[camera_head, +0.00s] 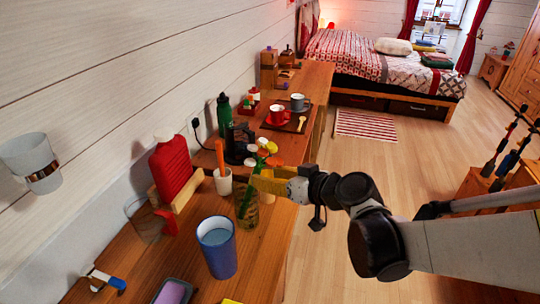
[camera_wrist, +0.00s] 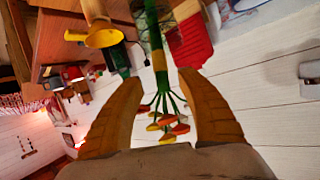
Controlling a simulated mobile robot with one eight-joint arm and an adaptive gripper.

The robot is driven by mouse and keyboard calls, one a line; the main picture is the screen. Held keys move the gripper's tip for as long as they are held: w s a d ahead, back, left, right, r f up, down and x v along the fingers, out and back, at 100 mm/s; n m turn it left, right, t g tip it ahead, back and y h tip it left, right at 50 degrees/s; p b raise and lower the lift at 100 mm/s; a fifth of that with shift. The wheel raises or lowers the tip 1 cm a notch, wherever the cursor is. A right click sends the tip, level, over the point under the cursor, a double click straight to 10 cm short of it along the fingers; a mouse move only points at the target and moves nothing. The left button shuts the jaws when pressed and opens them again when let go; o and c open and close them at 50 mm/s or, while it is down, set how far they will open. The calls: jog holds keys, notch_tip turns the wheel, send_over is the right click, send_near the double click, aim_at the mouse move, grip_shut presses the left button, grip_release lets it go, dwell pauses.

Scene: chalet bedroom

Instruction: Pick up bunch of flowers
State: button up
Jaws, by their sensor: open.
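The bunch of flowers (camera_head: 265,147) has green stems and white, yellow and orange-red heads. It stands upright in a glass (camera_head: 246,212) on the wooden desk. In the wrist view the flower heads (camera_wrist: 170,129) hang in the space between my fingers, with the stems running up past the fingertips. My gripper (camera_head: 257,184) reaches in from the right at stem height, above the glass. Its two orange-yellow fingers also show in the wrist view (camera_wrist: 160,80), spread apart on either side of the stems. I cannot tell whether either finger touches them.
A blue cup (camera_head: 217,248) stands in front of the glass. A white cup with an orange item (camera_head: 223,181) is just left. A red bottle-shaped object (camera_head: 173,169), a green bottle (camera_head: 224,115) and a tray with cups (camera_head: 285,121) stand farther along.

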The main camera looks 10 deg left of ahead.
aim_at(260, 172)
jog(key=b+x, duration=0.1)
jog(key=x, duration=0.1)
jog(key=b+x, duration=0.1)
jog(key=x, duration=0.1)
jog(key=shift+w+a+r, duration=0.1)
jog(key=shift+w+a, duration=0.05)
jog(key=shift+a, duration=0.25)
jog(key=shift+r, duration=0.1)
jog(key=shift+d, duration=0.1)
grip_shut()
